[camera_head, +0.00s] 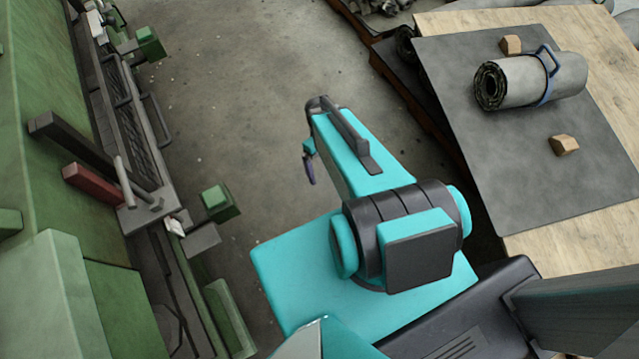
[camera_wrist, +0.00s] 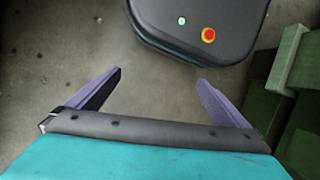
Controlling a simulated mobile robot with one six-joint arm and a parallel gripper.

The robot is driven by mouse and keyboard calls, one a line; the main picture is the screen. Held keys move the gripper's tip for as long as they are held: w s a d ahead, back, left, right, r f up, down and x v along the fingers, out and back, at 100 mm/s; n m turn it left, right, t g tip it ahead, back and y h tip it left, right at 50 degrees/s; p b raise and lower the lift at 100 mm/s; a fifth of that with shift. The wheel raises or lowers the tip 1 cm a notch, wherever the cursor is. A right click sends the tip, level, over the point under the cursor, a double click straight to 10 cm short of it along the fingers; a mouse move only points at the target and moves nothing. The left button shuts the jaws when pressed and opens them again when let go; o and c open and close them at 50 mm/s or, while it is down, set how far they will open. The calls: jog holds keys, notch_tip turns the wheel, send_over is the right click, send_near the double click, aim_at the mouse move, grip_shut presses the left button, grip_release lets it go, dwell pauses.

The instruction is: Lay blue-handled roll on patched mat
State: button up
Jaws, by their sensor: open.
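A grey sheet roll with a blue handle (camera_head: 528,80) lies on its side on a dark grey mat (camera_head: 495,180), toward the mat's far end. Its blue strap and handle loop stand up on top, and its open spiral end faces left. I cannot make out any patch on this mat, and no other mat is clearly seen. My gripper (camera_head: 310,165) hangs over the concrete floor, well to the left of the table and apart from the roll. In the wrist view its two purple fingers (camera_wrist: 158,78) are spread wide with nothing between them.
The mat lies on a wooden table (camera_head: 575,245). Two small wooden blocks (camera_head: 511,45) (camera_head: 564,145) sit on it near the roll. A green machine (camera_head: 100,290) with projecting bars lines the left side. Concrete floor (camera_head: 240,90) is clear between machine and table.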

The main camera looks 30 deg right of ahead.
jog(key=s+a+f+m+g, duration=0.1)
jog(key=s+a+f+m, duration=0.1)
jog(key=s+a, duration=0.6)
jog(key=s+m, duration=0.1)
jog(key=s, duration=0.1)
jog(key=shift+s+f+g, duration=0.3)
jog(key=shift+f, duration=0.1)
